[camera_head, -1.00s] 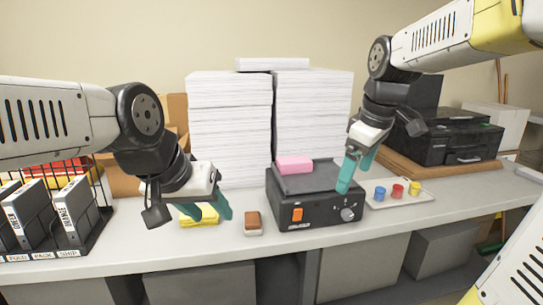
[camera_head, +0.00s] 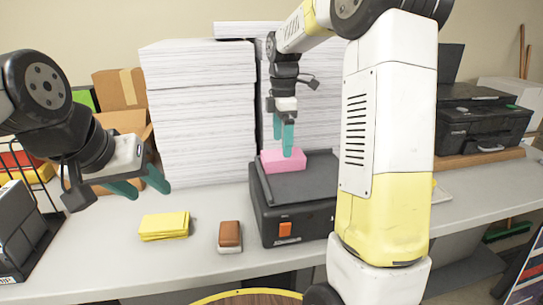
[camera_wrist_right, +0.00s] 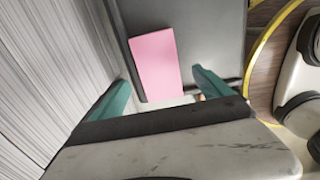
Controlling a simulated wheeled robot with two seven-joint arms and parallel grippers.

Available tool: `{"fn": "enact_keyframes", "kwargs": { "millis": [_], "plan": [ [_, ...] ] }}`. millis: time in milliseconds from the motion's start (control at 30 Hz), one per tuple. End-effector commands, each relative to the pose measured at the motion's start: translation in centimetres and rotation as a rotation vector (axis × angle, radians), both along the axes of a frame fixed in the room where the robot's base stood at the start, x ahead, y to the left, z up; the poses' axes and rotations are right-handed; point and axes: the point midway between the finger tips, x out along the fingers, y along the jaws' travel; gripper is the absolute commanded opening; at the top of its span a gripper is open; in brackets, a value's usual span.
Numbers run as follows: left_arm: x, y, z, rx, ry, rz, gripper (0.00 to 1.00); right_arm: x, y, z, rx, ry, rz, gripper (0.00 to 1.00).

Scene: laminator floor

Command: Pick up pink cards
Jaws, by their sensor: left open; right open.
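The pink cards (camera_head: 283,161) lie as a small stack on top of the black laminator (camera_head: 300,186), toward its back left. In the right wrist view the pink stack (camera_wrist_right: 155,64) lies ahead of and between the fingers. My right gripper (camera_head: 284,137) is open, fingers pointing down just above the pink cards. In the right wrist view its teal fingers (camera_wrist_right: 160,92) are apart with nothing between them; I cannot tell whether they touch the stack. My left gripper (camera_head: 145,185) is open and empty, above the table at the left.
Tall white paper stacks (camera_head: 202,120) stand right behind the laminator. A yellow cloth (camera_head: 165,226) and a brown-topped block (camera_head: 230,237) lie on the table (camera_head: 110,255) left of it. A black printer (camera_head: 484,125) stands at the right. My right arm hides the laminator's right side.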

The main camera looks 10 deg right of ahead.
Motion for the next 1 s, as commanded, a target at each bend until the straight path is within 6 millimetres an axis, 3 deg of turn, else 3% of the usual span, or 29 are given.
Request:
{"fn": "enact_keyframes", "kwargs": {
  "millis": [300, 567, 667, 1000],
  "plan": [
    [0.0, 0.0, 0.0, 0.000, 0.000, 0.000, 0.47, 0.2, -0.4, -4.3, 0.000, 0.002, 0.000, 0.89],
    [0.0, 0.0, 0.0, 0.000, 0.000, 0.000, 0.47, 0.2, -0.3, -4.6, 0.000, 0.000, -0.001, 0.89],
    [0.0, 0.0, 0.0, 0.000, 0.000, 0.000, 0.47, 0.2, -0.3, -4.6, 0.000, 0.000, -0.001, 0.73],
    [0.0, 0.0, 0.0, 0.000, 0.000, 0.000, 0.47, 0.3, -0.3, -4.5, 0.000, -0.001, -0.001, 0.07]
  ]
}}
